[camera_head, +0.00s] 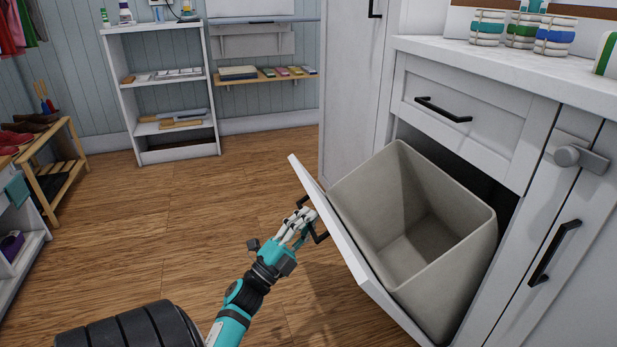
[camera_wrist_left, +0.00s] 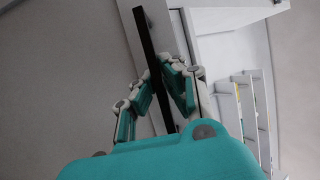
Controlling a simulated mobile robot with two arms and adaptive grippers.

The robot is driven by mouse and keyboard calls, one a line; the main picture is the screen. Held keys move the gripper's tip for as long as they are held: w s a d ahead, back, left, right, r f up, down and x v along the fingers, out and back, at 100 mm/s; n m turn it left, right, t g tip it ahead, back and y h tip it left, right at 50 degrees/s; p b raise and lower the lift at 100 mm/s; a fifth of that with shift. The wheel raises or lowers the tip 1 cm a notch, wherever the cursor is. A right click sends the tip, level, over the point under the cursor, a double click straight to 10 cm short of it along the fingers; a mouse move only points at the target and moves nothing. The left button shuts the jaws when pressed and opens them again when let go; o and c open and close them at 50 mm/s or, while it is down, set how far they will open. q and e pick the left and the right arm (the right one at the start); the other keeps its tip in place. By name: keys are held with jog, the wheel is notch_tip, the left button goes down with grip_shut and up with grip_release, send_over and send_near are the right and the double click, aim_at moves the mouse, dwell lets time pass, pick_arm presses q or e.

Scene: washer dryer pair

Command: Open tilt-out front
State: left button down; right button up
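The white tilt-out front (camera_head: 345,237) leans outward from the cabinet at a clear angle, its top edge well away from the frame. An empty beige bin (camera_head: 375,190) tilts out with it behind the panel. A black bar handle (camera_head: 319,236) is on the panel's outer face, partly hidden by my fingers. My left gripper (camera_head: 303,222) is at this handle. In the left wrist view the handle (camera_wrist_left: 146,35) runs between the fingers of the gripper (camera_wrist_left: 166,72), which close in on it from both sides. My right gripper is not in view.
A closed drawer (camera_head: 455,110) sits above the opening, under the white countertop (camera_head: 500,62). A cabinet door with a black handle (camera_head: 553,254) is on the right. A white shelf unit (camera_head: 165,100) and a wooden rack (camera_head: 60,165) stand farther back. The wooden floor (camera_head: 190,220) is clear.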

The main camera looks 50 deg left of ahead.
pick_arm(q)
jog(key=shift+d, duration=0.1)
jog(key=c, duration=1.4)
grip_release()
jog(key=shift+w, duration=0.1)
jog(key=v, duration=1.2)
